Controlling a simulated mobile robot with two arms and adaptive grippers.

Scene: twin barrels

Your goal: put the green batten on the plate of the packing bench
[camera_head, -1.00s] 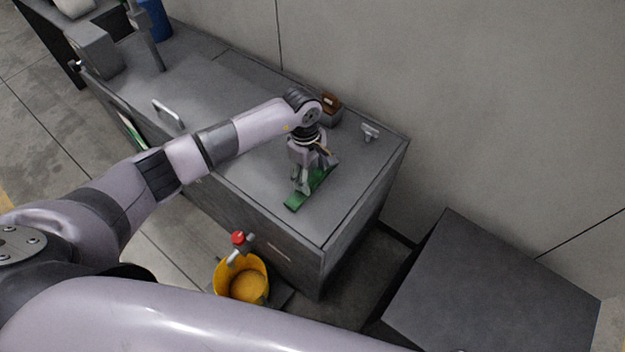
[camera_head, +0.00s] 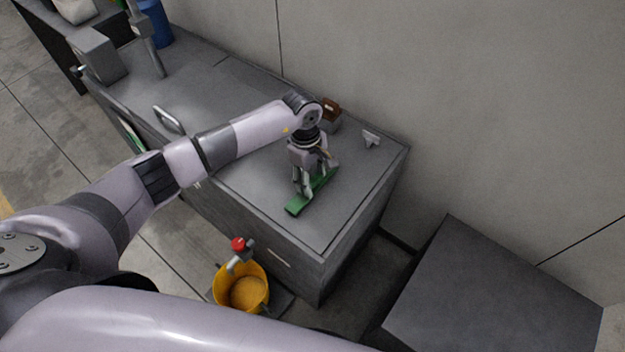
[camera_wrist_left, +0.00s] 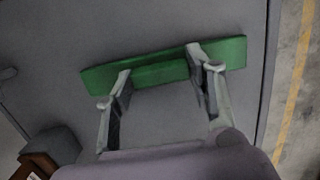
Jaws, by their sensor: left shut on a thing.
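The green batten (camera_head: 300,206) is a flat green bar at the right end of the grey bench top (camera_head: 235,160). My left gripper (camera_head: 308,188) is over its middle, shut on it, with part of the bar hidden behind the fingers. In the left wrist view the batten (camera_wrist_left: 160,73) spans most of the picture, and both fingers of the left gripper (camera_wrist_left: 160,85) reach it, with its ends sticking out on both sides. I cannot tell whether it touches the bench top or is slightly above it. My right gripper does not show.
A brown and grey block (camera_head: 331,112) and a small light fitting (camera_head: 370,138) stand near the wall. A metal handle (camera_head: 168,119) and a grey post (camera_head: 147,45) are farther left. A dark box (camera_head: 480,295) is at right.

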